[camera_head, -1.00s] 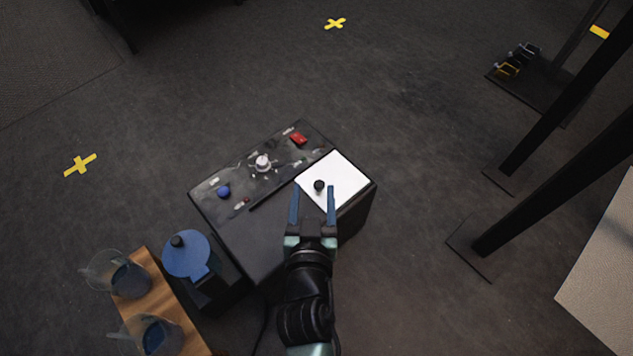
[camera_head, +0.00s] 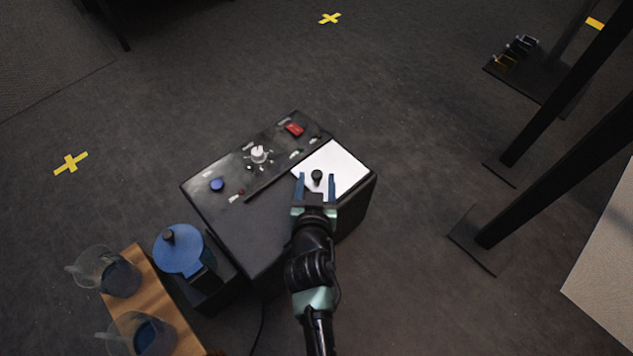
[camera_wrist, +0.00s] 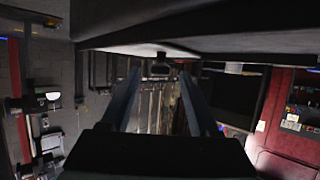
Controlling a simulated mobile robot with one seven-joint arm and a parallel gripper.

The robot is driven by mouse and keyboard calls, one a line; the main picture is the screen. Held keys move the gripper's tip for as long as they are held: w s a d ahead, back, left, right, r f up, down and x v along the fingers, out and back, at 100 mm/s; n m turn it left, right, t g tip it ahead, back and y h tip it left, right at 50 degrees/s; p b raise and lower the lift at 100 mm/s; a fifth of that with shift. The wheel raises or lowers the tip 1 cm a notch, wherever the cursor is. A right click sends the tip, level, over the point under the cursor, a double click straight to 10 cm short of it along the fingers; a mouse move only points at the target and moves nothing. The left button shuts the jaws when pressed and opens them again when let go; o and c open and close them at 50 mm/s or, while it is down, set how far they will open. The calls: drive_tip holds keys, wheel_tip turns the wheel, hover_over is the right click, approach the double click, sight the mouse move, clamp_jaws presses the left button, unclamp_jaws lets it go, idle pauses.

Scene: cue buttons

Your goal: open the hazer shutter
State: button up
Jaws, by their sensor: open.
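The white shutter plate (camera_head: 346,166) lies on the right part of the dark hazer box (camera_head: 262,222). A small black knob (camera_head: 317,175) stands on the plate. My gripper (camera_head: 316,181) is open, its two blue fingers on either side of the knob in the head view. I cannot tell whether a finger touches it. In the wrist view, my gripper (camera_wrist: 160,88) shows its fingers apart, with a small dark shape, likely the knob (camera_wrist: 160,69), between and beyond them.
A blue-lidded container (camera_head: 180,249) and clear jugs (camera_head: 122,279) stand at lower left. Black posts (camera_head: 560,105) rise at right. Floor beyond the box is clear.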

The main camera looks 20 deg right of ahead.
drive_tip(key=shift+w+d+f, duration=0.2)
drive_tip(key=shift+w+d, duration=0.05)
drive_tip(key=shift+w, duration=0.25)
clamp_jaws()
idle(1.2)
